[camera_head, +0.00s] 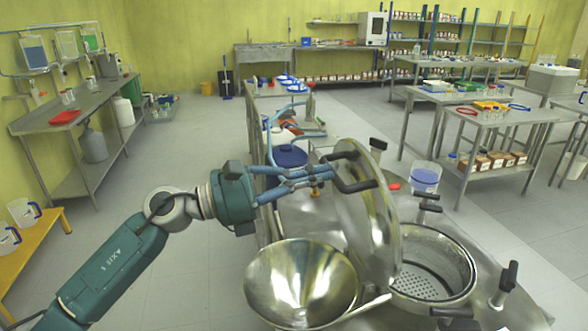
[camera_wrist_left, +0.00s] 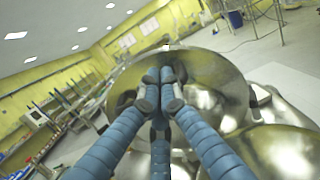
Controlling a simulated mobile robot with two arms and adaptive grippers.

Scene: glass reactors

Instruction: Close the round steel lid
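The round steel lid (camera_head: 372,215) stands raised and tilted at the left side of the open steel vessel (camera_head: 435,265), which has a perforated plate inside. Two black handles stick out from the lid's near face: an upper one (camera_head: 343,152) and a lower one (camera_head: 355,185). My left gripper (camera_head: 328,178) reaches in from the left to the lid, between these handles. In the left wrist view its blue fingers (camera_wrist_left: 160,78) come together in front of the lid (camera_wrist_left: 215,68). Contact with the lid is not clear. My right gripper is not in view.
A wide steel funnel-like bowl (camera_head: 300,283) sits left of the vessel, below my left gripper. Black-handled clamps (camera_head: 505,280) stand around the vessel rim.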

